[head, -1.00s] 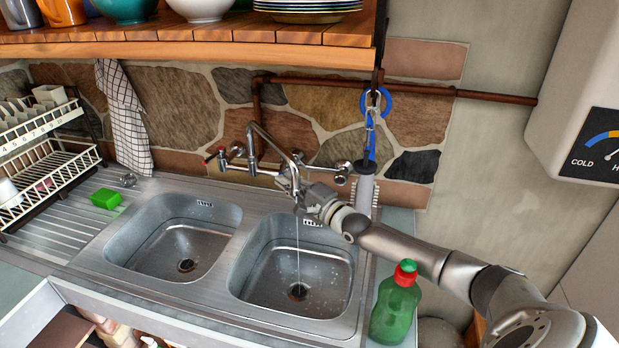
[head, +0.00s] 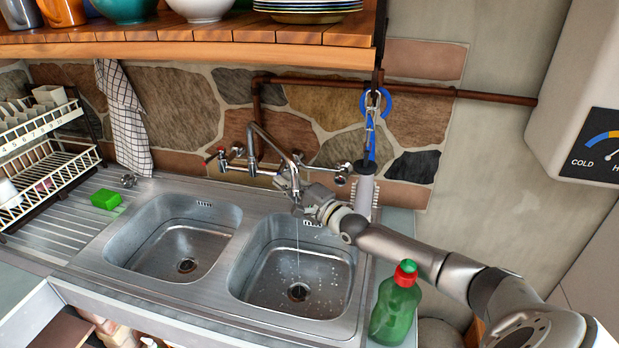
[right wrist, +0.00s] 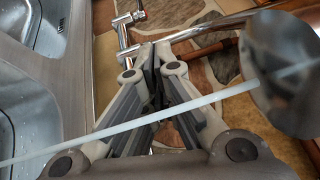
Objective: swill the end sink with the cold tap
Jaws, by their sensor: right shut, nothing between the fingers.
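The right-hand basin (head: 341,265) of the steel double sink is wet, with white specks of water around its drain. A thin stream of water (head: 298,255) falls into it from the swivel spout (head: 271,141). My right gripper (head: 283,183) is beside the spout's end; its fingers (right wrist: 157,62) are shut with nothing between them. Whether they touch the spout I cannot tell. A red-marked tap (head: 220,153) is left of the spout, and another tap (head: 341,175) is right of it, partly behind my wrist. In the right wrist view a pale stream crosses the gripper. My left gripper is out of view.
The left basin (head: 177,243) is empty. A green sponge (head: 106,199) and a dish rack (head: 45,170) are on the left. A green bottle (head: 395,310) stands right of the sink, below my right arm. A brush (head: 363,190) hangs behind my wrist. A wooden shelf (head: 200,49) is overhead.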

